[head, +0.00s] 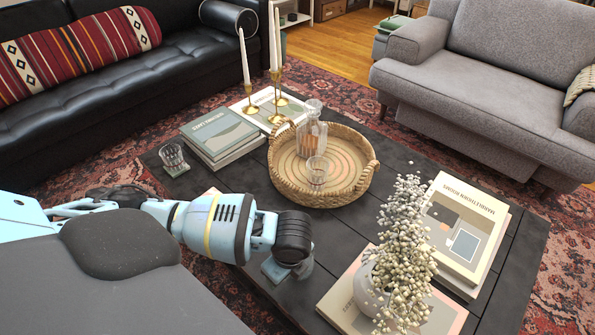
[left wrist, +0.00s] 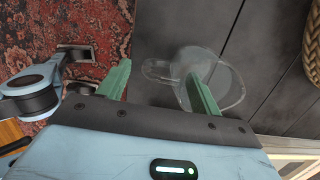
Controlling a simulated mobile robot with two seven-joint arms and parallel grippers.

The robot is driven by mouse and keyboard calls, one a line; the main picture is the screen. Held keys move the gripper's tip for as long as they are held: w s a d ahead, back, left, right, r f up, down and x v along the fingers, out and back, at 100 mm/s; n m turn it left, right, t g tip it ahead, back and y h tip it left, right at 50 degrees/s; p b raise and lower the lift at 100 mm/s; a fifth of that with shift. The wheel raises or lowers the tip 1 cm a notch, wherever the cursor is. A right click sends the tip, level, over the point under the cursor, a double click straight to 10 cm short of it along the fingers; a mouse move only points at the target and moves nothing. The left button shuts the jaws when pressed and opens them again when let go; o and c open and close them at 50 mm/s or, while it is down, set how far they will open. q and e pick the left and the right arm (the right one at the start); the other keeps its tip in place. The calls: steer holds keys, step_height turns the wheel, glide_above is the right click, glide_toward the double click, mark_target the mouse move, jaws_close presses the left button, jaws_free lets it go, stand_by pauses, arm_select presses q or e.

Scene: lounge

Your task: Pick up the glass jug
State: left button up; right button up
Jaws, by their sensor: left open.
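The clear glass jug (left wrist: 230,92) shows from above in the left wrist view, on the dark table top. Its looped handle points left and lies between the fingers of my left gripper (left wrist: 158,69). The gripper is open, with one green finger left of the handle and the other overlapping the jug's body in the picture. Whether a finger touches the glass I cannot tell. In the head view my left wrist hides most of that spot, and only a little glass shows beside it.
A woven tray (head: 277,177) with a glass decanter (head: 312,138) and a tumbler (head: 317,172) stands mid-table.

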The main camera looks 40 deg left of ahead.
arm_select(q)
steer(key=f, duration=0.1)
steer(key=f+b, duration=0.1)
steer(key=f, duration=0.1)
steer(key=shift+s+a+f, duration=0.1)
steer(key=shift+a+f, duration=0.2)
steer(key=shift+a, duration=0.1)
steer(key=shift+r, duration=0.1)
jaws_close()
steer(key=shift+r, duration=0.2)
steer(key=shift+r+p, duration=0.75)
steer(key=shift+r, duration=0.85)
steer(key=shift+s+d+r+p, duration=0.1)
steer(key=shift+s+d+p, duration=0.15)
steer(key=shift+s, duration=0.7)
steer(key=shift+s+d+r+p, duration=0.1)
steer(key=shift+s+d+p, duration=0.1)
steer(key=shift+s, duration=0.75)
steer(key=s+d+p, duration=0.2)
steer(key=s, duration=0.9)
steer(key=shift+s+d+r, duration=0.25)
steer(key=shift+d+r, duration=0.05)
steer(key=shift+r, duration=0.15)
